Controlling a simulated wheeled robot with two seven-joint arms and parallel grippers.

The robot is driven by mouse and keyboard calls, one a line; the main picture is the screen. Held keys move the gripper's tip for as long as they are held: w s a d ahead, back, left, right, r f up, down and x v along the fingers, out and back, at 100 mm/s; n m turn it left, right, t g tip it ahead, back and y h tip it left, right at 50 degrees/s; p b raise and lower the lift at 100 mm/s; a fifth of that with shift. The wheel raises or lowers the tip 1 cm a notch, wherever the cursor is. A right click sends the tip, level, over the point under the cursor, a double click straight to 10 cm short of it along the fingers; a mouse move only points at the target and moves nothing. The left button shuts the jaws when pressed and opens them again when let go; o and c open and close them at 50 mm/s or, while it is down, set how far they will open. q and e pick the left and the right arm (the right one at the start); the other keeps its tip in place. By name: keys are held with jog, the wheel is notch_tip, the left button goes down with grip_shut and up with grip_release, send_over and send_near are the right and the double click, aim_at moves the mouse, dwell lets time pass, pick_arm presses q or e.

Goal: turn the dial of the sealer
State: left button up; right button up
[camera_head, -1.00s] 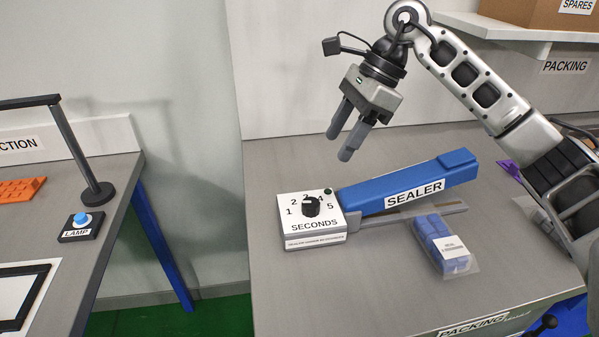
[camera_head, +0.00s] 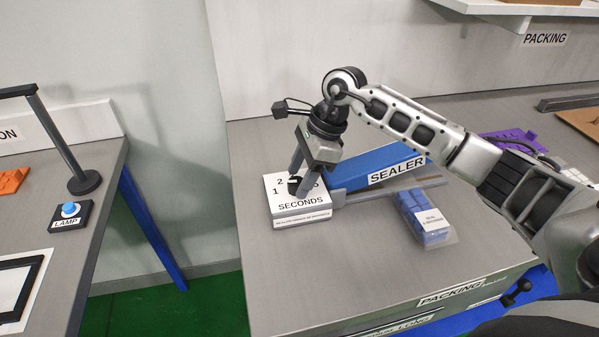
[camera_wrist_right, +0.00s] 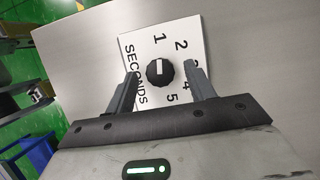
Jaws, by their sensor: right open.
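The sealer (camera_head: 375,167) is a long blue bar with a white control box at its left end on the packing bench. The box carries a black round dial (camera_wrist_right: 160,73) with a white mark and the numbers 1 to 5 around it. In the right wrist view the mark appears to point toward the 1. My right gripper (camera_head: 299,188) is open, pointing down over the box, with one finger on each side of the dial. A gap shows between the dial and each finger. In the head view the fingers partly hide the dial and the higher numbers. My left gripper is not in view.
A clear bag of blue pieces (camera_head: 425,218) lies in front of the sealer. A purple part (camera_head: 515,141) lies at the back right. The bench front at left is clear. A separate bench on the left holds a lamp button (camera_head: 70,210) and a lamp stand (camera_head: 84,182).

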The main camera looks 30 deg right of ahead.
jog(key=shift+a+f, duration=0.1)
jog(key=shift+f, duration=0.25)
jog(key=c, duration=1)
